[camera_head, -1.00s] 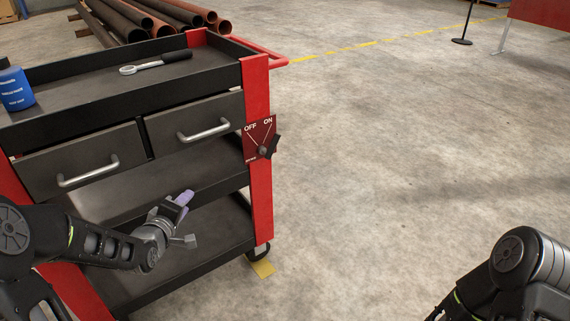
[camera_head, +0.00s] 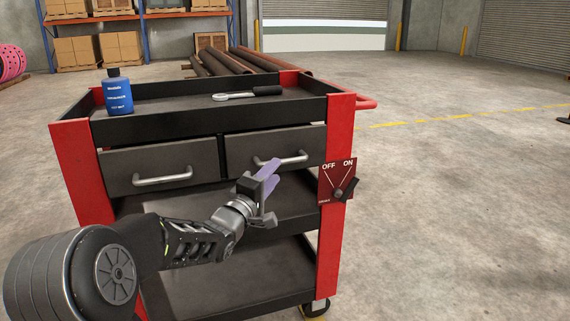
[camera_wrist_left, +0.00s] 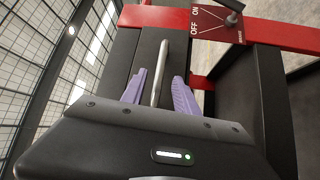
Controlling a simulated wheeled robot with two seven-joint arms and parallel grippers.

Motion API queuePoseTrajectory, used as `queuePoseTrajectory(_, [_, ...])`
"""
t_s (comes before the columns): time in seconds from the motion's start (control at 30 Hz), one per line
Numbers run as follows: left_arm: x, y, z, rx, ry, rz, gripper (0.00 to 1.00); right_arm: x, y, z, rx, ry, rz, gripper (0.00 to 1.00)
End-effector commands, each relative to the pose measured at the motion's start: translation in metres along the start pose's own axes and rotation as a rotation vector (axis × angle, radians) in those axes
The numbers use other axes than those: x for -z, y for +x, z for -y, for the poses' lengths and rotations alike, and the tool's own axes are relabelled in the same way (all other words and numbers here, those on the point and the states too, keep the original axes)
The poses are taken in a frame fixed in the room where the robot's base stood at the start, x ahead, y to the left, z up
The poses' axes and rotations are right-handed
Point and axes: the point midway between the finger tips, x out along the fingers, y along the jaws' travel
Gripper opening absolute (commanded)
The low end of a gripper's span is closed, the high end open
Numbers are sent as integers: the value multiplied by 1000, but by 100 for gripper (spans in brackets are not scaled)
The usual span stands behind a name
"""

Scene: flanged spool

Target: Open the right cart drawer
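The right cart drawer (camera_head: 240,150) has a dark grey front with a silver bar handle (camera_head: 292,158) and looks closed. My left gripper (camera_head: 270,177) has purple fingers and is at the left part of this handle in the head view. In the left wrist view the handle (camera_wrist_left: 163,60) runs between the two spread fingers of my left gripper (camera_wrist_left: 159,77), with a gap visible on each side. The gripper is open, around the handle but not clamped on it. My right gripper is out of view.
The left drawer (camera_head: 120,165) looks closed beside it. A red OFF/ON panel (camera_head: 329,186) with a dark knob is on the right post. A blue bottle (camera_head: 117,95) and a wrench (camera_head: 235,96) are on the cart top.

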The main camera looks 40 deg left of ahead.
Motion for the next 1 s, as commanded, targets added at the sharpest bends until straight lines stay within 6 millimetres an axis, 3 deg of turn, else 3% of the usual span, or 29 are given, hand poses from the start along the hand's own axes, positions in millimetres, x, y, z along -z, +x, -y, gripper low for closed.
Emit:
queuePoseTrajectory(0.4, [-2,59,1,-2,-1,2,36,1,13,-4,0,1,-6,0])
queuePoseTrajectory(0.77, [-1,64,0,0,-1,1,35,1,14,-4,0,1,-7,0])
queuePoseTrajectory(1.0, [-1,64,0,0,-1,1,16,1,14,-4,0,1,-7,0])
